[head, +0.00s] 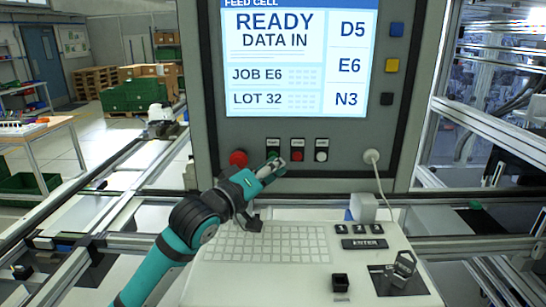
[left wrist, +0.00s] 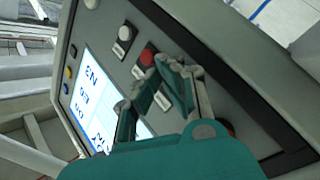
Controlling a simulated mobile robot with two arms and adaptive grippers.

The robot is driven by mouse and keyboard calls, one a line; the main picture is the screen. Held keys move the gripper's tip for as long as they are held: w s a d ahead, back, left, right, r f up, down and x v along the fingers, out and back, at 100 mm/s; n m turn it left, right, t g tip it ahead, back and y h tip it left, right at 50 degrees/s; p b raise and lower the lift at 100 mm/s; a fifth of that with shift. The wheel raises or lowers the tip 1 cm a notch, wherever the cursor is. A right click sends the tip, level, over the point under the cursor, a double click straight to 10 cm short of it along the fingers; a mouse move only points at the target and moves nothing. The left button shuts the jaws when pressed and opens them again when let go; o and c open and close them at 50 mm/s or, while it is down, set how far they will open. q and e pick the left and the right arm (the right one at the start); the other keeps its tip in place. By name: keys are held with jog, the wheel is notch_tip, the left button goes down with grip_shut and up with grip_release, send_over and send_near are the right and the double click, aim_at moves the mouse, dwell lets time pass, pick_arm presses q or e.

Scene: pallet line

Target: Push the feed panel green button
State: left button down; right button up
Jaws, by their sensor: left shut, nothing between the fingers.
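The feed panel (head: 345,142) is a grey upright cabinet face with a lit screen. Below the screen is a row of small labelled buttons: a red button (head: 298,156) in the middle and a white button (head: 321,156) at right. The green button's spot, at the left of this row, is mostly covered by my left gripper (head: 277,163). The gripper is shut and empty, its tips at or just in front of that spot; I cannot tell whether they touch. The left wrist view shows the fingers close to the panel, beside the red button (left wrist: 147,57), with the green button hidden.
A larger red knob (head: 238,158) sits just left of my gripper. A white cable plug (head: 371,156) is at the panel's right. Below is a pale console (head: 215,285) with a keypad and an ENTER key (head: 364,244). Metal rails run along both sides.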

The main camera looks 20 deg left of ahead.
pick_arm(q)
jog(key=shift+w+a, duration=0.1)
jog(key=shift+w, duration=0.25)
dwell(0.3)
jog(key=shift+r, duration=0.1)
jog(key=shift+s+p, duration=0.15)
jog(key=shift+p, duration=0.15)
jog(key=shift+s+d, duration=0.2)
jog(key=shift+s, duration=0.5)
jog(key=s+p, duration=0.1)
jog(key=s, duration=0.1)
jog(key=s+d+p, duration=0.1)
jog(key=s, duration=0.1)
jog(key=shift+s+d, duration=0.2)
jog(key=shift+s, duration=0.15)
